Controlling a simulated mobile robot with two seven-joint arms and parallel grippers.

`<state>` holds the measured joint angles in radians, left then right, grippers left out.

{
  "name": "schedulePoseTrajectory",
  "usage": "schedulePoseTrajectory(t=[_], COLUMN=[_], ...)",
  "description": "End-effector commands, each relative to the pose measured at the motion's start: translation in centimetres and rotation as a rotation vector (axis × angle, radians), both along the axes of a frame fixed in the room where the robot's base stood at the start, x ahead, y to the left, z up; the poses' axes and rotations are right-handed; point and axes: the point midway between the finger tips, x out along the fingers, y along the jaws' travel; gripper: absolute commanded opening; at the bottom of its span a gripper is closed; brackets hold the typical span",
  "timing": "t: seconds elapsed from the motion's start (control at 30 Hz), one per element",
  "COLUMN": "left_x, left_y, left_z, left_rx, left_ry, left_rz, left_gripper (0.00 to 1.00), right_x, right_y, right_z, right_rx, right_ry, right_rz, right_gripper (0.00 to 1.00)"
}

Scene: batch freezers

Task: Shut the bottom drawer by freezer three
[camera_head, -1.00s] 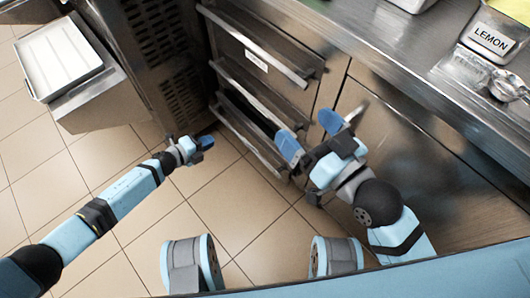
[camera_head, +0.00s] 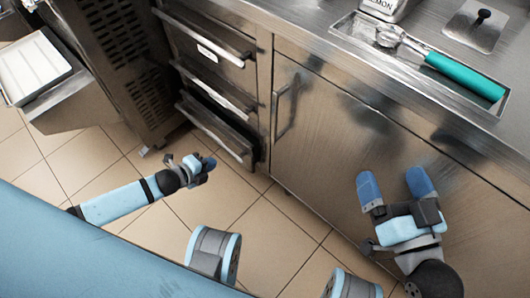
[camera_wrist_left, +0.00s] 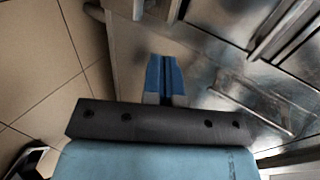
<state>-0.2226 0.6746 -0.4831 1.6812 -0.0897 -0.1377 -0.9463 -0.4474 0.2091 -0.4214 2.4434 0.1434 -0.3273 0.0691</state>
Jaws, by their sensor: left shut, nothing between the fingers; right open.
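A stack of steel drawers stands left of centre in the head view. The bottom drawer (camera_head: 212,129) is partly pulled out, with a dark gap showing behind its front edge. The middle drawer (camera_head: 216,90) and the top drawer (camera_head: 205,42) sit above it. My left gripper (camera_head: 208,163) is low over the floor, in front of and apart from the bottom drawer. Its blue fingers are together and empty, as the left wrist view (camera_wrist_left: 166,75) shows. My right gripper (camera_head: 395,184) is open and empty, well right of the drawers, before the cabinet front.
A steel cabinet door (camera_head: 370,140) with a vertical handle (camera_head: 287,105) is right of the drawers. The counter above holds a tray with a green-handled scoop (camera_head: 465,77). A vented machine (camera_head: 122,60) stands left, beside a white tray (camera_head: 32,68). Tiled floor (camera_head: 270,225) is clear in front.

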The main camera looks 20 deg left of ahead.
Motion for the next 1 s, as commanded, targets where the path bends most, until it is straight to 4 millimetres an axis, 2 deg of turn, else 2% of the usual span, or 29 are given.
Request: schedulePoseTrajectory(t=[0.1, 0.23, 0.53, 0.67, 0.8, 1.0], left_x=[-0.1, 1.0, 6.1, 8.1, 10.0, 11.3], left_y=[0.2, -0.2, -2.3, -3.2, -4.0, -4.5], left_z=[-0.1, -0.9, -4.2, -5.5, -5.2, -5.0], left_rx=[0.004, 0.004, 0.004, 0.004, 0.003, 0.004], left_ry=[0.007, 0.006, 0.004, 0.005, 0.004, 0.007], left_rz=[0.006, 0.007, 0.006, 0.006, 0.005, 0.005], left_gripper=[0.0, 0.0, 0.0, 0.0, 0.0, 0.0], right_x=[0.0, 0.2, 0.3, 0.6, 1.2, 1.7], right_y=[0.0, 0.1, 0.4, 0.2, -0.2, -0.4], right_z=[-0.2, -1.1, -5.4, -6.0, -5.7, -5.3], right_rx=[0.0, -0.011, -0.08, -0.117, -0.156, -0.181], right_ry=[0.001, 0.014, 0.13, 0.107, 0.04, -0.005], right_rz=[0.0, 0.007, 0.052, 0.056, 0.046, 0.04], right_gripper=[1.0, 1.0, 1.0, 1.0, 1.0, 1.0])
